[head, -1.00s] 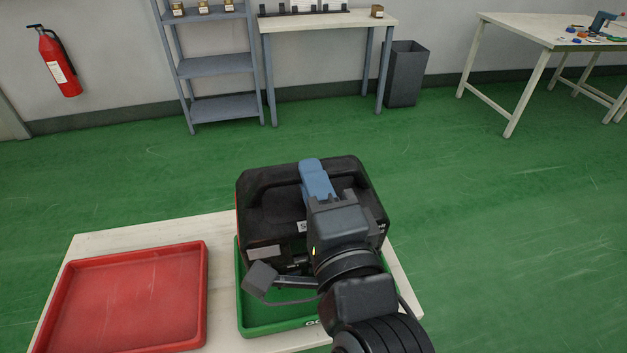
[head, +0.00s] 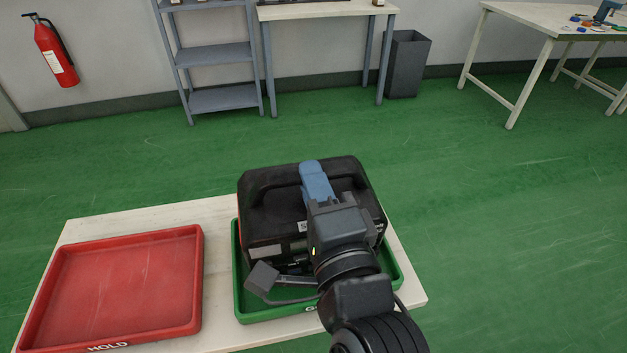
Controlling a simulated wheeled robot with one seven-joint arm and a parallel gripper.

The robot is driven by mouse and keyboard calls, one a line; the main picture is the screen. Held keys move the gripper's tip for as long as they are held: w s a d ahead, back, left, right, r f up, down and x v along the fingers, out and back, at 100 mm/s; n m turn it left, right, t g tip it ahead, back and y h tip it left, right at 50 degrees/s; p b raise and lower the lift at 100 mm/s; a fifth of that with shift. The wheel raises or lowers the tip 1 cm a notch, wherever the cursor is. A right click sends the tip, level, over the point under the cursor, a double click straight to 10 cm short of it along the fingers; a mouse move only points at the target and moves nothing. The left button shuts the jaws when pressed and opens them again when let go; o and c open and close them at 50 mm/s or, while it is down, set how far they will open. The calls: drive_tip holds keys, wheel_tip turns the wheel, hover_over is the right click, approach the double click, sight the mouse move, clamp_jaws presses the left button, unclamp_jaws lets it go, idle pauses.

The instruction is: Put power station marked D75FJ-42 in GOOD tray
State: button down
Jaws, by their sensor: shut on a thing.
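The power station (head: 270,210) is a black case with a top handle, in the middle of the head view. My gripper (head: 316,178) is shut on its handle from above. The power station is over the green tray (head: 238,290), whose lettering is mostly hidden by my arm; only a "G" shows. I cannot tell whether its base touches the tray floor. The model marking on the case is not readable, and my arm hides much of its front right side.
A red tray (head: 125,285) marked HOLD lies empty to the left on the same white table (head: 215,215). Green floor is clear behind the table. A grey shelf (head: 222,97), a bin (head: 407,65) and a white workbench (head: 515,55) stand farther back.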

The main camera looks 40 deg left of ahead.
drive_tip(key=shift+f+b, duration=0.15)
drive_tip(key=shift+b, duration=0.15)
idle(0.9)
drive_tip(key=c, duration=0.7)
unclamp_jaws()
drive_tip(key=shift+f, duration=0.3)
drive_tip(key=shift+s+d+f, duration=0.1)
drive_tip(key=shift+s+d, duration=0.05)
drive_tip(key=shift+d, duration=0.05)
drive_tip(key=shift+v, duration=1.8)
drive_tip(key=shift+r+v, duration=0.2)
drive_tip(key=shift+v, duration=1)
drive_tip(key=shift+r+v, duration=0.2)
drive_tip(key=shift+v, duration=0.95)
drive_tip(key=shift+s+d, duration=0.1)
drive_tip(key=shift+d, duration=0.05)
drive_tip(key=shift+o, duration=0.3)
drive_tip(key=o, duration=0.5)
